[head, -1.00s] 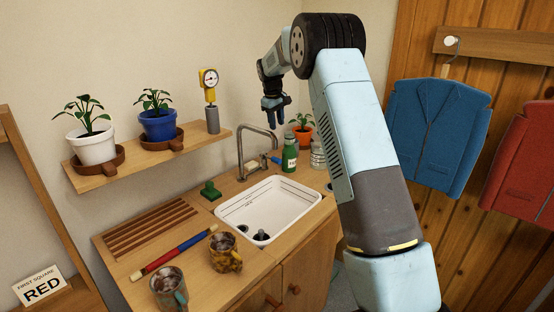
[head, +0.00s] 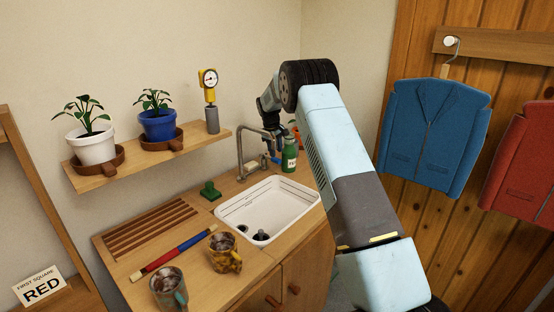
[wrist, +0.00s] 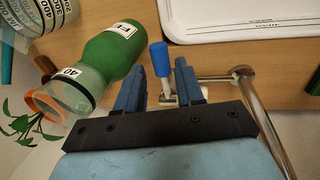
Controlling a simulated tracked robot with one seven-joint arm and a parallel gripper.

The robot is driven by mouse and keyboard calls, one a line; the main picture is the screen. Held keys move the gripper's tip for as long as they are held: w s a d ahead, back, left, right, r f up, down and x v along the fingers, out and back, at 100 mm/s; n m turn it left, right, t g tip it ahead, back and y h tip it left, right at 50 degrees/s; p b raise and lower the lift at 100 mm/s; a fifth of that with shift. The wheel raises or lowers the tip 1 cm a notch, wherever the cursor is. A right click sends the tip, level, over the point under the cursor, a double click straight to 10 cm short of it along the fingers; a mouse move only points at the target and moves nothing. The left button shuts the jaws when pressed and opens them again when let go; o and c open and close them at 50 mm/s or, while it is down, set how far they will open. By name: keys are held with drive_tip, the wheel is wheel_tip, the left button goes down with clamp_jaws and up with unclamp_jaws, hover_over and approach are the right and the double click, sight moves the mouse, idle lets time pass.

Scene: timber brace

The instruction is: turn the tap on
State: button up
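The metal tap (head: 240,160) rises in an arch behind the white sink. In the wrist view its pipe (wrist: 256,105) runs along the right side. Its handle with a blue end (wrist: 160,58) stands in line with the gap between my fingers, with its metal base lower down. My gripper (wrist: 160,72) is open, with one blue finger on each side of the handle in the picture. Neither finger clearly touches it. In the head view my gripper (head: 275,146) is beside the tap, partly hidden by my arm and the pipe.
A green bottle (wrist: 108,55) stands close left of my gripper in the wrist view. A clear measuring beaker (wrist: 72,92) and an orange-potted plant (wrist: 45,105) are farther left. The sink (head: 268,207) is in front.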

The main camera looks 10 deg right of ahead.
sight(277, 159)
drive_tip(key=shift+w+d+f, duration=0.1)
drive_tip(key=shift+d+f, duration=0.05)
drive_tip(key=shift+f, duration=0.65)
drive_tip(key=shift+w+d+f, duration=0.1)
drive_tip(key=shift+d+f, duration=0.05)
drive_tip(key=shift+f, duration=0.7)
drive_tip(key=shift+w+d+f, duration=0.1)
drive_tip(key=shift+d+f, duration=0.05)
drive_tip(key=shift+f, duration=0.65)
drive_tip(key=shift+c, duration=0.2)
clamp_jaws()
drive_tip(key=shift+d, duration=0.1)
